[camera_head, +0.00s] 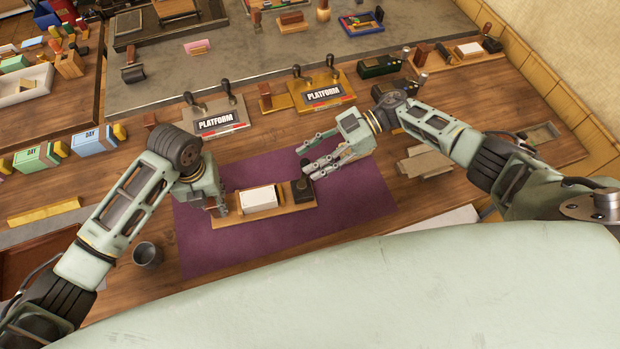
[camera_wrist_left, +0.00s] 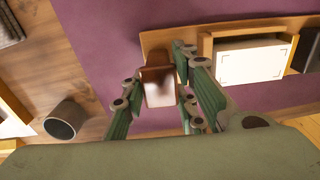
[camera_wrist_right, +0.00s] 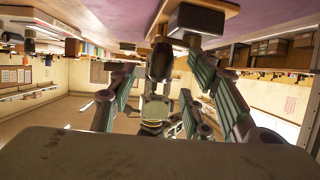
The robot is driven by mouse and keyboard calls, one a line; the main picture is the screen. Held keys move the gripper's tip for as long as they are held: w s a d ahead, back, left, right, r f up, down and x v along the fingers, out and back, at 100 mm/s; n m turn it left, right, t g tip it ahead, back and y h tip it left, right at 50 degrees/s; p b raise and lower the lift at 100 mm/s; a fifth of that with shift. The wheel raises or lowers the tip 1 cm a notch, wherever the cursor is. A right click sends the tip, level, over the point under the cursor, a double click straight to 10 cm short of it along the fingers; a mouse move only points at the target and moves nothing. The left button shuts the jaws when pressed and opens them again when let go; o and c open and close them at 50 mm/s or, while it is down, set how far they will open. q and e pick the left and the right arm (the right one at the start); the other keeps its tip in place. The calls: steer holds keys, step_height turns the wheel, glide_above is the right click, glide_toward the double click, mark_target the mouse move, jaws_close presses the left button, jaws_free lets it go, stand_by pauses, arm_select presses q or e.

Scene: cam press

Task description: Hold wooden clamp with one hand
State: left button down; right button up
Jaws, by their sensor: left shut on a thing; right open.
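A wooden holder (camera_head: 282,207) with a white card (camera_head: 259,199) lies on the purple mat (camera_head: 345,205). A reddish-brown wooden block, which I take as the wooden clamp (camera_wrist_left: 158,88), is between my left fingers at the holder's left end. My left gripper (camera_head: 219,206) is shut on it; the fingers partly hide it. The holder also shows in the left wrist view (camera_wrist_left: 205,45). A dark block (camera_head: 300,190) with a round knob is at the holder's right end. My right gripper (camera_head: 306,159) is open and empty above the mat, just beyond that dark block.
Two "PLATFORM" stamp stands, a silver one (camera_head: 219,122) and a gold one (camera_head: 322,95), are behind the mat. A dark cup (camera_head: 147,255) stands left of the mat. Stacked tan boards (camera_head: 425,162) lie to the right. The mat's right part is clear.

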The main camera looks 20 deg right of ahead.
steer(key=shift+r, duration=2.25)
steer(key=shift+d, duration=0.1)
steer(key=shift+v, duration=2.45)
steer(key=shift+r, duration=0.1)
steer(key=v, duration=1.2)
steer(key=shift+c, duration=0.4)
